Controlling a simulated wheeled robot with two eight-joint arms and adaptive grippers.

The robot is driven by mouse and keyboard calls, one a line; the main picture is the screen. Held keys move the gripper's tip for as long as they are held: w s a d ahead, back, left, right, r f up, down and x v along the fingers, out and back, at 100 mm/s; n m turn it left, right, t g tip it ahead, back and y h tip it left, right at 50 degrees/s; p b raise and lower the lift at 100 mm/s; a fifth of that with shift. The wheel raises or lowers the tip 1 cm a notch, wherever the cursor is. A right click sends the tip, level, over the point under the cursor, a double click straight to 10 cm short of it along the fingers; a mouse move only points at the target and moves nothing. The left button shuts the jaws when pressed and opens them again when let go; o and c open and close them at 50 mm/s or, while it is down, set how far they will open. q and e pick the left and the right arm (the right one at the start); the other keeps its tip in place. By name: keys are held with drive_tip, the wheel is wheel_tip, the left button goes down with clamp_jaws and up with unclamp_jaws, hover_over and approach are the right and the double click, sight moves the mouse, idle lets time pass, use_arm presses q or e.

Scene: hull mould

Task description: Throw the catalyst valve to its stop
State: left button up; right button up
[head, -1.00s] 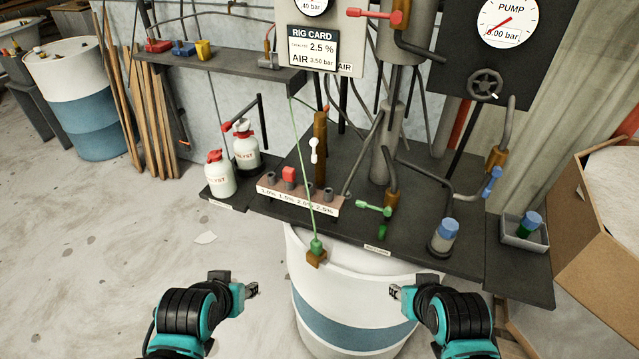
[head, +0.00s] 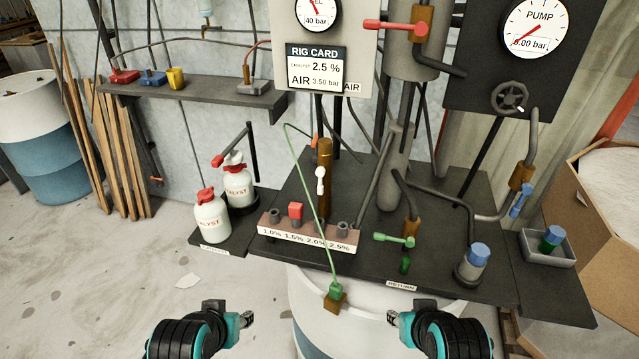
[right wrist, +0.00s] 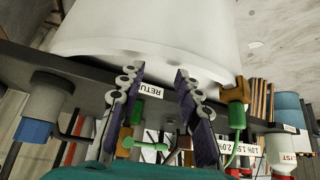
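No valve carries a readable catalyst label, so I cannot tell which is the catalyst valve. A red-handled valve (head: 396,27) is high on the grey column, its handle pointing left. A white lever (head: 320,180) hangs on a brown post. A green-handled valve (head: 394,239) stands by the RETURN label, handle pointing left. A blue-handled valve (head: 520,200) is on the right pipe. My left gripper (head: 247,319) is low in front of the bench; its fingers are too small to judge. My right gripper (head: 393,318) is low by the drum, open and empty in the right wrist view (right wrist: 158,75).
The black bench (head: 450,275) overhangs a white drum (head: 375,305). A labelled selector block (head: 300,238) holds a red plug. Catalyst bottles (head: 212,220) stand at left. A green hose (head: 318,205) crosses the bench front. A cardboard box (head: 605,215) is at right. Left floor is mostly clear.

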drive_tip(key=w+a+r+g+p, duration=0.1)
drive_tip(key=w+r+p, duration=0.15)
drive_tip(key=r, duration=0.25)
drive_tip(key=w+a+r+p, duration=0.1)
drive_tip(key=w+r+p, duration=0.1)
drive_tip(key=r+p, duration=0.2)
wheel_tip(320, 180, up, 13)
drive_tip(key=n+g+p, duration=0.4)
drive_tip(key=g+p, duration=0.2)
drive_tip(key=p, duration=1.8)
hover_over(320, 194)
drive_tip(key=shift+w+d+f, duration=0.2)
drive_tip(key=shift+w+d, duration=0.05)
drive_tip(key=shift+d, duration=0.05)
drive_tip(key=shift+w+a+f, duration=0.15)
drive_tip(key=shift+a+f, duration=0.15)
drive_tip(key=shift+f, duration=0.15)
wheel_tip(320, 194, down, 8)
drive_tip(key=shift+r, duration=0.2)
clamp_jaws()
